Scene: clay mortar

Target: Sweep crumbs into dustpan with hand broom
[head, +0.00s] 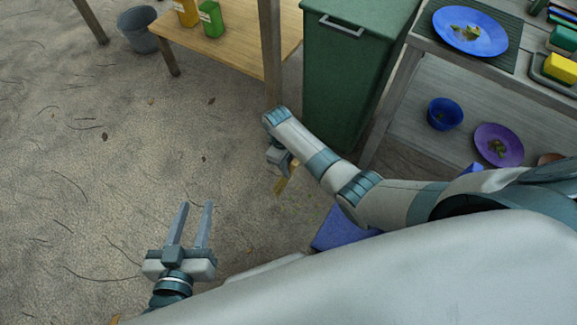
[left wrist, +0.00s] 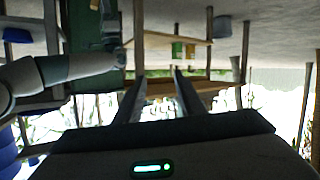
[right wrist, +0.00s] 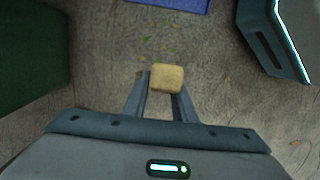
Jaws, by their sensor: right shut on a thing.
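The tan hand broom (head: 287,178) hangs from my right gripper (head: 279,160) above the ground near the green bin. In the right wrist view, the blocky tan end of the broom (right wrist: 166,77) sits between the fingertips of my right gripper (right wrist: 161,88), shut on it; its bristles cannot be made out. A blue dustpan (head: 338,232) lies on the ground, partly hidden by my arm and body; its edge shows in the right wrist view (right wrist: 185,4). Small crumbs (right wrist: 164,36) are scattered between broom and dustpan. My left gripper (head: 195,205) is open and empty over bare ground.
A green bin (head: 345,80) stands just beyond my right arm. A shelf unit at right carries a blue plate (head: 470,31), a blue bowl (head: 444,113) and a purple plate (head: 499,144). A wooden table (head: 240,45) and grey bucket (head: 139,30) stand behind. The left ground is open.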

